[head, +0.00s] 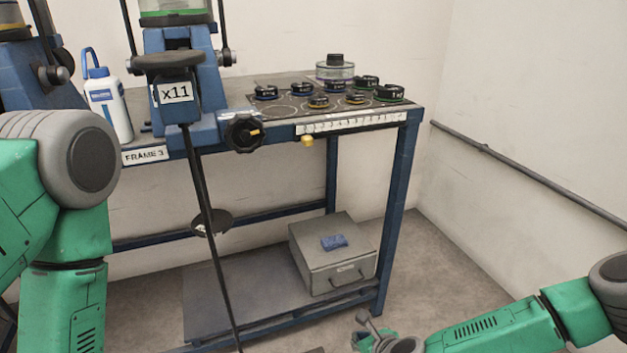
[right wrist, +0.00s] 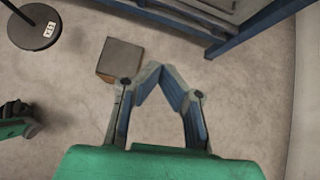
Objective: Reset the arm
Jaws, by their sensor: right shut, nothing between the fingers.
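The right gripper is apart from all of these. My left arm shows at the left, its gripper out of sight.
The blue table (head: 395,170) holds several dark weights (head: 318,101) and a white bottle (head: 107,100). A grey case (head: 333,262) is on the lower shelf. In the right wrist view, a block (right wrist: 120,58) and a round dark disc (right wrist: 35,30) lie beyond the fingers. Floor at right is clear.

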